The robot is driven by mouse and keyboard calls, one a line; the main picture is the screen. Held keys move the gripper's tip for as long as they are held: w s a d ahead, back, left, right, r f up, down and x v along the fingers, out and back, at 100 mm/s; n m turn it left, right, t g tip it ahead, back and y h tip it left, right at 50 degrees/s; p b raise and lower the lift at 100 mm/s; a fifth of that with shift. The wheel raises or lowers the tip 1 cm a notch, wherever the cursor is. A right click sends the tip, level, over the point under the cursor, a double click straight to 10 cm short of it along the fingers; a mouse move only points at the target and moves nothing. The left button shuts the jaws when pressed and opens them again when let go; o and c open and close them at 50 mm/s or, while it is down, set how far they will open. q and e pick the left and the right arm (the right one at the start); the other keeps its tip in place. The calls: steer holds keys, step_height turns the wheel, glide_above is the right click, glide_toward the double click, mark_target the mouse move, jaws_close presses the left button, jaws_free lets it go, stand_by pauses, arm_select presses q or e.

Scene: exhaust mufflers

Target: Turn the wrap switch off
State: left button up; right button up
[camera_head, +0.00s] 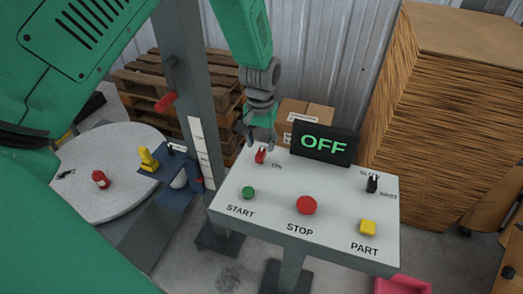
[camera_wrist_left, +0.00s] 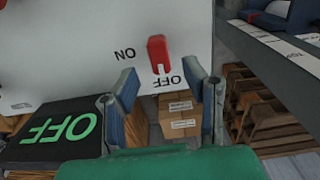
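The red switch (camera_head: 260,155) stands on the top left of the white control panel (camera_head: 285,182), with an ON label to its right. In the left wrist view the red switch (camera_wrist_left: 157,50) stands between the ON and OFF labels, just beyond the fingertips. The dark display (camera_head: 323,145) reads OFF in green. My left gripper (camera_head: 259,138) points down just above and behind the red switch. Its two fingers (camera_wrist_left: 168,88) are spread apart with nothing between them, on either side of the OFF label. My right gripper is not in view.
The panel also carries a green START button (camera_head: 248,193), a red STOP button (camera_head: 306,205), a yellow PART button (camera_head: 368,227) and a black SLOW/FAST switch (camera_head: 372,183). A grey post (camera_head: 183,90) stands left of the panel, beside a round table (camera_head: 110,200). Cardboard boxes (camera_head: 304,112) lie behind.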

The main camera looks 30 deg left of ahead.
mark_target(261, 152)
arm_select(q)
step_height(261, 152, up, 8)
steer(key=shift+f, duration=0.15)
stand_by(0.4)
